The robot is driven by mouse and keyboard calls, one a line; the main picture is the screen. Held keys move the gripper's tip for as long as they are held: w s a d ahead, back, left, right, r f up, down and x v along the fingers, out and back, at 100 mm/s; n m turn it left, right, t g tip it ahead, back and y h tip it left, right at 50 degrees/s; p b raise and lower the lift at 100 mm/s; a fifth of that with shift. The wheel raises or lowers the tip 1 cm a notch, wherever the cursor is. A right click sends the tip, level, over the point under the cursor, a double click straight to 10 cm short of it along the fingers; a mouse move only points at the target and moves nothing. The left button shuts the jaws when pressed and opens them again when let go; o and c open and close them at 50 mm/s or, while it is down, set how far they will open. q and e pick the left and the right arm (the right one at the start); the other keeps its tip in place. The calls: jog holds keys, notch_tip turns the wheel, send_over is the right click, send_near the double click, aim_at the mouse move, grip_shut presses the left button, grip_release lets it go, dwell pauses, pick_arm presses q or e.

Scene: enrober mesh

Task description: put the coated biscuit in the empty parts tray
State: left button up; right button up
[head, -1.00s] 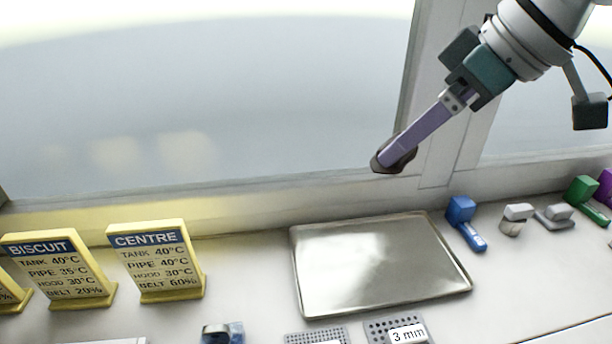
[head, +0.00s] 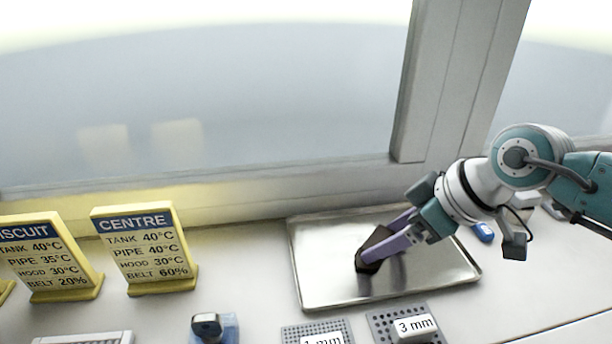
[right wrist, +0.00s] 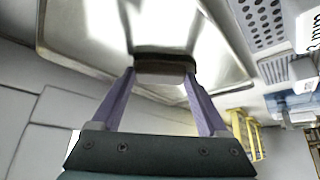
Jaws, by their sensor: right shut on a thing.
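The coated biscuit (head: 371,249) is dark brown and is held between the purple fingers of my right gripper (head: 368,260). It also shows in the right wrist view (right wrist: 163,68), between the fingertips. The parts tray (head: 322,290) is a shiny, shallow metal tray with nothing else lying in it. My right gripper is shut on the biscuit, low over the middle of the tray. I cannot tell whether the biscuit touches the tray floor. My left gripper is not in view.
Perforated plates, one labelled 3 mm (head: 402,324), lie just in front of the tray. Yellow signs, one reading CENTRE (head: 146,252), stand at the left. A blue and black item (head: 212,328) sits at the front. A window wall (head: 250,185) runs behind.

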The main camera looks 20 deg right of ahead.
jog(key=shift+f, duration=0.15)
jog(key=o, duration=0.9)
jog(key=shift+c, duration=0.2)
